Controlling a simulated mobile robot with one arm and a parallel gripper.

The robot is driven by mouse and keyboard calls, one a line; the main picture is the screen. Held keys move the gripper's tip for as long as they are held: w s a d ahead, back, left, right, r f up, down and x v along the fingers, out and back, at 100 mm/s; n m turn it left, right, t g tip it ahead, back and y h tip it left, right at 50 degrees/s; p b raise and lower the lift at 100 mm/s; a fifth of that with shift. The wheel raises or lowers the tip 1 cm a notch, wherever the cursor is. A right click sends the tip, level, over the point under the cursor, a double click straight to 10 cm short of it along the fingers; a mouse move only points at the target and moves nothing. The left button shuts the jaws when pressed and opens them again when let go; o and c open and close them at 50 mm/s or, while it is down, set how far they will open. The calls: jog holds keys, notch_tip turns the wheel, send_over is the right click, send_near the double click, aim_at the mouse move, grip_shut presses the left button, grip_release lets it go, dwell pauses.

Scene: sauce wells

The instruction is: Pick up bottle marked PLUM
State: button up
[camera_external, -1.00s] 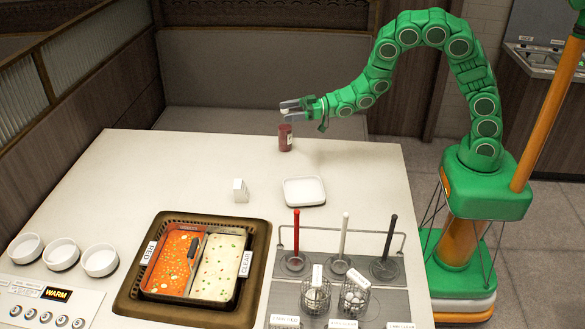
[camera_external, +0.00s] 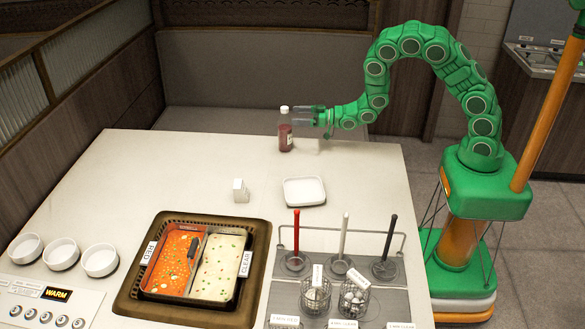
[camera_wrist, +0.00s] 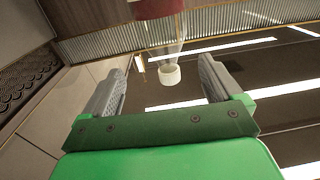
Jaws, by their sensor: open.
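A bottle (camera_external: 285,137) with dark red contents, a clear neck, a white cap and a pale label stands upright near the table's back edge. The label is too small to read. My gripper (camera_external: 297,116) is open and level, just right of the bottle at neck height. In the wrist view the bottle's white cap (camera_wrist: 170,75) and its red body at the top edge appear upside down. They lie between the lines of the two grey fingers of my gripper (camera_wrist: 163,66). Whether the fingers reach around the neck I cannot tell.
A white square dish (camera_external: 304,191) and a small white block (camera_external: 240,190) sit mid-table. A two-part sauce pan (camera_external: 259,250), a rack with ladles (camera_external: 391,236) and several white bowls (camera_external: 61,254) stand nearer the front. The table around the bottle is clear.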

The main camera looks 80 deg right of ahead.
aim_at(279, 124)
jog(key=shift+w+a+f, duration=0.2)
jog(key=shift+w+f, duration=0.7)
jog(key=shift+w, duration=0.4)
jog(key=shift+w+a+f, duration=0.2)
jog(key=shift+w+f, duration=0.7)
jog(key=shift+w, duration=0.35)
jog(key=shift+w+a+f, duration=0.2)
jog(key=shift+w+f, duration=0.7)
jog(key=shift+w, duration=0.4)
jog(key=shift+r, duration=0.1)
jog(key=c, duration=1.4)
